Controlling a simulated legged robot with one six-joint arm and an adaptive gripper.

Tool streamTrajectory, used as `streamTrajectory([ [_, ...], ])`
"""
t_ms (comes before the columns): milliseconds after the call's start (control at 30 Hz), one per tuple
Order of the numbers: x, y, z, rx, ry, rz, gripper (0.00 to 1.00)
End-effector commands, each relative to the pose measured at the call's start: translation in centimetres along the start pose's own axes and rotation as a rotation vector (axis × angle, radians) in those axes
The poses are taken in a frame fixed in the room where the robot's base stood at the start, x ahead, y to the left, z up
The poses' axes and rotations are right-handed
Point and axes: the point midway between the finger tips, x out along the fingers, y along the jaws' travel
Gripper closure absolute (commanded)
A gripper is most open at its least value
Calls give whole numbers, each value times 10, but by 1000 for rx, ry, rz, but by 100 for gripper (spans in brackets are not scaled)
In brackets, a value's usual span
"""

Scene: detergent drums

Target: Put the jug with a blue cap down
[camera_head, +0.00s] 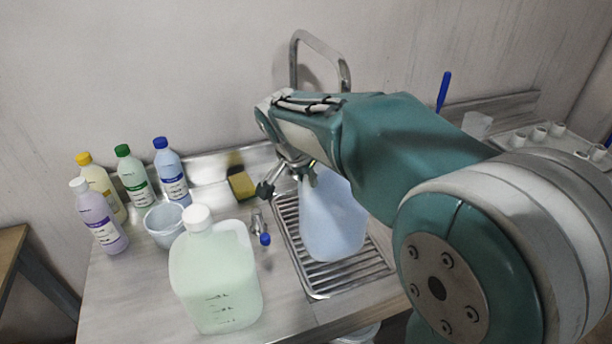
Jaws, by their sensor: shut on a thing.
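A pale blue translucent jug (333,222) hangs upright or stands at the slatted metal drain rack (318,289). My gripper (286,182) is at the jug's top and is shut on it. The jug's cap is hidden behind my gripper and arm, so its colour does not show. I cannot tell whether the jug's base touches the rack or is a little above it.
A pale green jug with a white cap (215,275) stands left of the rack. A small blue-ended tap (264,238) sits between. A bent metal faucet (320,46) rises behind.

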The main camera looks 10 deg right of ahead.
Motion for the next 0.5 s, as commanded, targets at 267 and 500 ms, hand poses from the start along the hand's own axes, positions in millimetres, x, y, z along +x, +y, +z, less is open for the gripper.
streamTrajectory([
  [267, 1, 0, 1, 0, 0, -1, 100],
  [500, 7, 0, 3, -1, 0, 0, 100],
])
